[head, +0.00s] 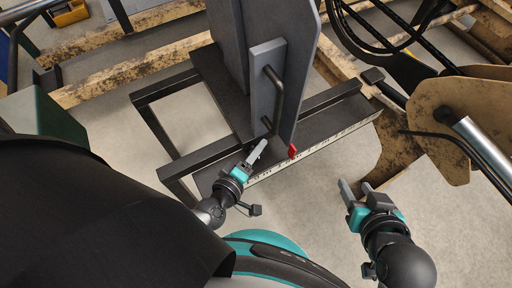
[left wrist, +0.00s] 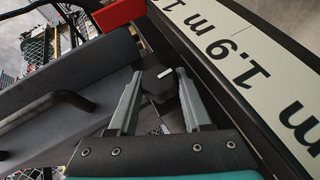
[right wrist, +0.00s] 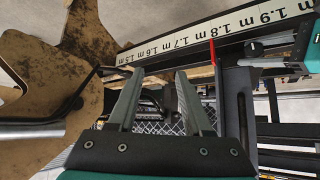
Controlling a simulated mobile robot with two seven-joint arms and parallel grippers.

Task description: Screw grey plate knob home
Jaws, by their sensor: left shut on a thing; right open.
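The grey plate (head: 292,88) stands upright on the dark measuring bench, with a black bar handle on its face. In the left wrist view the plate (left wrist: 105,65) lies to the left. My left gripper (head: 257,150) is at the plate's lower front. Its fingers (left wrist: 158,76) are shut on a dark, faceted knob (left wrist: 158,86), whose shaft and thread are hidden. My right gripper (head: 354,188) is open and empty, in front of the bench and to the right. It also shows in the right wrist view (right wrist: 157,80) with nothing between its fingers.
A white metre scale (head: 330,138) runs along the bench's front edge, with a red pointer (head: 292,152) beside the plate. Floor (head: 310,190) is clear between my grippers.

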